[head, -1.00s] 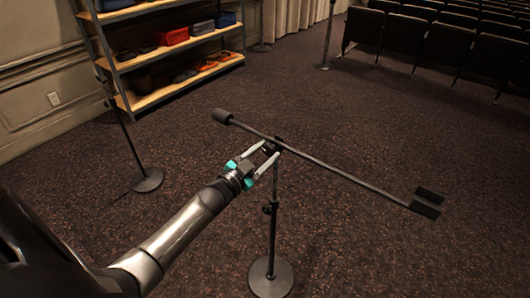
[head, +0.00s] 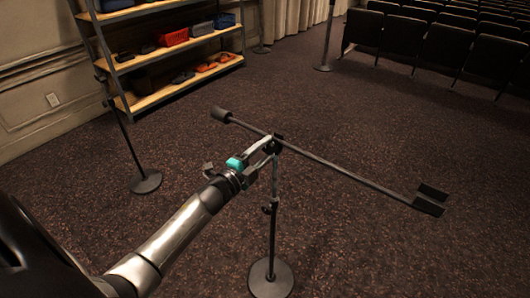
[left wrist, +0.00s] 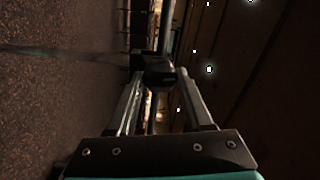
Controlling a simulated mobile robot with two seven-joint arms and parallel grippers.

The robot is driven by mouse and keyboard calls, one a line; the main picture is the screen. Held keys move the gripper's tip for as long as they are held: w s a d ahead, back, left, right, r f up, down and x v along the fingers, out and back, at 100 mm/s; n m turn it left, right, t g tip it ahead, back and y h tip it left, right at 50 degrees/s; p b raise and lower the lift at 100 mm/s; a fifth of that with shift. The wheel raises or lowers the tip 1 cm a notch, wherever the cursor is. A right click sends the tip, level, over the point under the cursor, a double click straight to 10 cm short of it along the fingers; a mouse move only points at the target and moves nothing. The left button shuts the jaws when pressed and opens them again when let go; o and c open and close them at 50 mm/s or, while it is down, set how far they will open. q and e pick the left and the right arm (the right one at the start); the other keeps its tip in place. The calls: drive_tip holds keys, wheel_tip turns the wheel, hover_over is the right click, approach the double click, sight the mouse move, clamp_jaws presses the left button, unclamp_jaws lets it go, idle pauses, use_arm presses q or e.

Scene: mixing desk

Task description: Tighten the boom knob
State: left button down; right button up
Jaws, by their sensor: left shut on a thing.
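A black microphone stand with a round base (head: 271,278) stands upright in the middle of the head view. Its boom (head: 340,172) crosses the top, with a cylinder counterweight (head: 221,115) at the left end and a dark clip (head: 430,199) at the lower right end. My left gripper (head: 272,144) is at the boom joint. In the left wrist view its two fingers are shut on the dark boom knob (left wrist: 160,72). The fingers partly hide the joint in the head view. My right gripper is not in view.
A second stand (head: 146,181) is on the carpet at left. A shelf (head: 180,82) with bins and gear stands at the back left, and rows of dark chairs (head: 440,50) at the back right. The carpet around the boom stand is clear.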

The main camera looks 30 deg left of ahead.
use_arm(q)
drive_tip(key=shift+m+b, duration=0.3)
drive_tip(key=shift+m, duration=0.9)
drive_tip(key=shift+c, duration=1.5)
unclamp_jaws()
drive_tip(key=shift+s, duration=0.1)
drive_tip(key=s+a, duration=0.1)
drive_tip(key=s, duration=1.4)
drive_tip(key=shift+a, duration=0.1)
